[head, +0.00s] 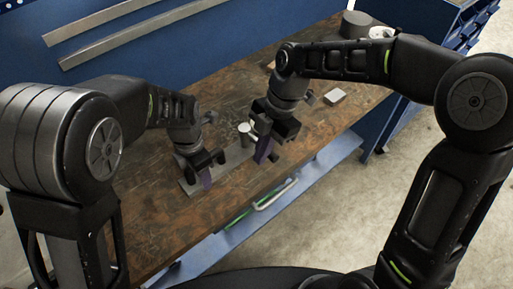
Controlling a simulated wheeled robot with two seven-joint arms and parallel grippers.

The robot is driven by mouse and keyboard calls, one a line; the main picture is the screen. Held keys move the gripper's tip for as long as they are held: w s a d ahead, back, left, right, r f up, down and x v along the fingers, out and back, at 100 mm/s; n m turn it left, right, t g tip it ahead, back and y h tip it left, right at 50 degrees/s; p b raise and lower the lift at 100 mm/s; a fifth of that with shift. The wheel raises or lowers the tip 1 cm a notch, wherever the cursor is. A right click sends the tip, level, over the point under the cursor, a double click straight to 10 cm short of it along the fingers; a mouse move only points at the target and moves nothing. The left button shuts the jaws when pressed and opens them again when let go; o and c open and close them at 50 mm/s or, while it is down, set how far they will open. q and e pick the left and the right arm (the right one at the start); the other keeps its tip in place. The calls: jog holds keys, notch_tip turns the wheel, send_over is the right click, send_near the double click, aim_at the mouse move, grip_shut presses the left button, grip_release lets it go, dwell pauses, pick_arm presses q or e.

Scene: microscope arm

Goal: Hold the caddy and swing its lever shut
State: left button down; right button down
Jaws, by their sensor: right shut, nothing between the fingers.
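The caddy (232,158) looks like a long, low grey base lying on the wooden workbench. A pale upright post with a round top (245,130) stands at its far side, close to my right gripper; I cannot tell if it is the lever. My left gripper (205,180) points down at the base's near-left end, and its fingers hide part of it. I cannot tell whether they grip it. My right gripper (263,152) is shut and empty by the base's right end, pointing down. Whether it touches the caddy is unclear.
The workbench (150,215) has a worn brown top with free room at left. A small white block (334,96) and a dark grey cylinder (356,24) stand toward the far right. A blue wall with metal rails is behind. A lower blue shelf (215,245) runs along the front.

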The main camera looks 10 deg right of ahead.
jog(key=shift+w+d+f, duration=0.1)
jog(key=shift+w+d, duration=0.25)
jog(key=shift+d, duration=0.2)
jog(key=shift+w+d, duration=0.25)
jog(key=shift+d, duration=0.25)
jog(key=w+d+n, duration=0.1)
jog(key=w+d, duration=0.4)
jog(key=w, duration=0.6)
jog(key=shift+w+n, duration=0.15)
jog(key=shift+n, duration=0.15)
dwell(0.6)
dwell(0.7)
